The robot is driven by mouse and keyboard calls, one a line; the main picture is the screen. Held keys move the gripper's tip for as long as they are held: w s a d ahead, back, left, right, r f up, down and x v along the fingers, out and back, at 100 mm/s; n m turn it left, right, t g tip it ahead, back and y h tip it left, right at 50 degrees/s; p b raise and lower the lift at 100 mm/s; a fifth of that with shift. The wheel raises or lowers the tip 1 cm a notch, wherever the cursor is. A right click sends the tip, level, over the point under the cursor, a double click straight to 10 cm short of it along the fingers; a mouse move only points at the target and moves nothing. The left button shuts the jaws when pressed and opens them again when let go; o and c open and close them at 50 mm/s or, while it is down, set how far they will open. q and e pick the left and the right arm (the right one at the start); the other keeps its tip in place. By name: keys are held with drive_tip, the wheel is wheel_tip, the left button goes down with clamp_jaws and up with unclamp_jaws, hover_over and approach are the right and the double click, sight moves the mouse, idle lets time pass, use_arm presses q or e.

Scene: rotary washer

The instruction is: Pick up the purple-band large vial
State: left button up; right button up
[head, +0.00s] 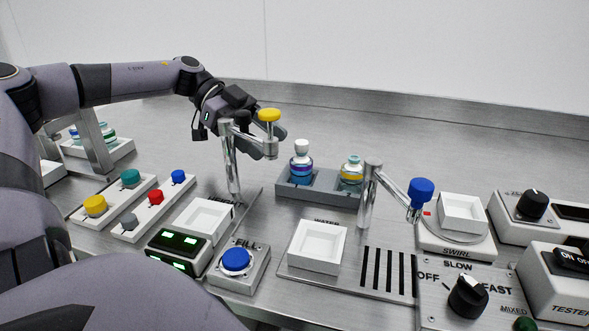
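The vial with a purple band (301,168) and a white cap stands upright in the left part of a grey tray (318,194) at the middle of the bench. A second vial with a yellow band (351,177) stands to its right in the same tray. My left gripper (278,132) is up and to the left of the purple-band vial, apart from it in the picture. A metal post with a yellow knob partly hides its fingers, so its opening is unclear. My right gripper is out of view.
The yellow-knobbed spout (269,116) stands in front of my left gripper. A blue-knobbed spout (421,192) stands right of the tray. White square basins (317,262), button boxes (235,262) and dial panels (468,296) fill the front. The bench behind the tray is clear.

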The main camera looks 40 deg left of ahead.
sight(294, 158)
use_arm(q)
drive_tip(key=shift+d+f, duration=0.35)
drive_tip(key=shift+w+r+b+x, duration=0.15)
drive_tip(key=shift+b+x, duration=0.3)
drive_tip(key=shift+x, duration=1.1)
drive_tip(key=shift+w+r+b+x, duration=0.15)
drive_tip(key=shift+b+x, duration=0.3)
drive_tip(key=shift+x, duration=1.1)
drive_tip(key=c, duration=1.2)
